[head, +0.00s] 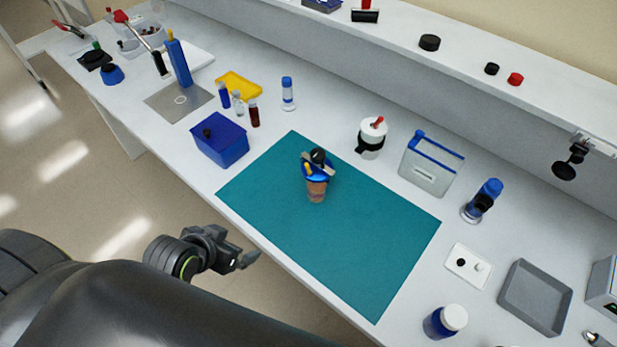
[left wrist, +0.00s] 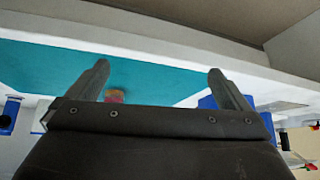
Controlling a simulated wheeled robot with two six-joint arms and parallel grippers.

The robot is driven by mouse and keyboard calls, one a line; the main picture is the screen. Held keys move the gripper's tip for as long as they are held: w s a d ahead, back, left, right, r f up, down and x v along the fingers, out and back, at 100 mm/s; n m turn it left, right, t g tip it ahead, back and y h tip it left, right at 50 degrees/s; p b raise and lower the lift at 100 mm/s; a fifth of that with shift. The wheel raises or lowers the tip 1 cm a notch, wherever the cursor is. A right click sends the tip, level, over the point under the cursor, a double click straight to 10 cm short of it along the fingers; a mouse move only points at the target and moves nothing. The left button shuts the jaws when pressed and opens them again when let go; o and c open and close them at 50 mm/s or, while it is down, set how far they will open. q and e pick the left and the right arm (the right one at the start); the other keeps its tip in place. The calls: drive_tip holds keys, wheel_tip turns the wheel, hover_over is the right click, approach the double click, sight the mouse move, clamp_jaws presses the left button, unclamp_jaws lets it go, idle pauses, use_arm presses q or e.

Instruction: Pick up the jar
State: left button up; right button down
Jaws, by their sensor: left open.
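A brown jar-like vessel (head: 317,190) with a blue top stands on the teal mat (head: 340,250). Black, grey and yellow pieces show at its top; I cannot tell whether they lie on it or stick out of it. In the left wrist view a small brownish part of it (left wrist: 115,95) shows between the fingers, farther off. A dark blue jar (head: 436,324) with a white lid stands at the bench's front right. My left gripper (head: 250,260) is open and empty, in front of the bench's front edge, apart from both. My right gripper is not in view.
A blue box (head: 220,144) stands left of the mat, with small vials (head: 254,113) behind it. A white bottle with a red tip (head: 372,132) and a grey-white box (head: 430,165) stand behind the mat. A grey tray (head: 536,298) lies at right. Most of the mat is clear.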

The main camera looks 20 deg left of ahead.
use_arm(q)
drive_tip(key=w+d+r+m+t+h, duration=0.2)
drive_tip(key=w+d+r+t, duration=0.15)
drive_tip(key=r, duration=0.25)
drive_tip(key=w+d+r+m+t+h, duration=0.1)
drive_tip(key=w+d+r+t+h, duration=0.1)
drive_tip(key=w+d+r+h, duration=0.3)
drive_tip(key=y+b, duration=0.2)
drive_tip(key=b, duration=0.2)
approach(315, 167)
drive_tip(key=x, duration=0.1)
drive_tip(key=p+x, duration=0.1)
drive_tip(key=x, duration=0.2)
drive_tip(key=shift+w+r+p, duration=0.15)
drive_tip(key=shift+w+p, duration=0.15)
drive_tip(key=shift+w, duration=0.05)
drive_tip(key=shift+w+d+f, duration=0.25)
drive_tip(key=shift+w+f, duration=0.1)
drive_tip(key=shift+w, duration=0.25)
drive_tip(key=shift+f+p+x, duration=0.1)
drive_tip(key=shift+p+x, duration=0.25)
drive_tip(key=shift+x, duration=0.9)
drive_tip(key=shift+f+p+x, duration=0.15)
drive_tip(key=shift+p+x, duration=0.2)
drive_tip(key=shift+x, duration=0.9)
drive_tip(key=shift+s, duration=0.1)
drive_tip(key=shift+d, duration=0.1)
drive_tip(key=c, duration=1.4)
drive_tip(key=shift+c, duration=0.4)
